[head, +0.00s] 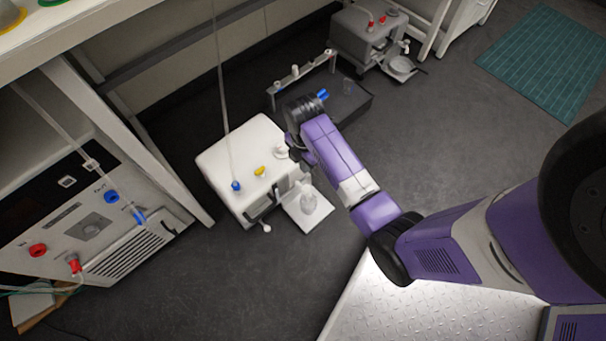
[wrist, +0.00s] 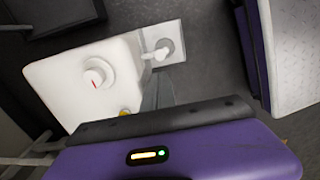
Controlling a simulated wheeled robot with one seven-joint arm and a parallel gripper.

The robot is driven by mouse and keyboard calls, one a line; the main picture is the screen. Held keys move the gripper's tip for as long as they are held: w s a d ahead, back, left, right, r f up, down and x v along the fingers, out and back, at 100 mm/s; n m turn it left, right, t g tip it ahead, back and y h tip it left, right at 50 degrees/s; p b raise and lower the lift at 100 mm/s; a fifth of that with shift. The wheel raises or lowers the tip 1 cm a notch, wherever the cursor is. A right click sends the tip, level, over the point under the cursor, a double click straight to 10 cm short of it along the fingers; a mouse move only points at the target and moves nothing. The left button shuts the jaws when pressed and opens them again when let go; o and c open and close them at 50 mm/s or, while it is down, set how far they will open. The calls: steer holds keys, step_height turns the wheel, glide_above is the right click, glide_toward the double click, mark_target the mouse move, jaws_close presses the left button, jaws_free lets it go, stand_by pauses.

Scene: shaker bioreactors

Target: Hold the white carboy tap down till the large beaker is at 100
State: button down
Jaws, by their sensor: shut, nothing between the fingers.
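The white carboy (head: 240,160) stands on the floor, with blue and yellow fittings and a white cap on top. In the wrist view the carboy (wrist: 62,82) shows its round cap with a red mark. Its white tap (wrist: 158,53) sticks out from one side over a clear beaker (head: 309,203). The beaker stands on a pale square plate (head: 313,221); its fill mark is too small to read. My gripper (head: 301,112) is by the carboy's far right corner, apart from the tap.
A dark box (head: 350,103) and a rack (head: 300,74) lie beyond the carboy. A grey unit (head: 362,38) stands further back. At left is a bench with a control unit (head: 90,228) below. A green mat (head: 548,62) lies far right. Floor right of the beaker is clear.

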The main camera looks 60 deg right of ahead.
mark_target(305, 188)
step_height(305, 188, down, 14)
steer(key=b, duration=0.7)
steer(key=shift+s+d+b, duration=0.1)
steer(key=shift+b, duration=0.25)
steer(key=shift+f, duration=0.1)
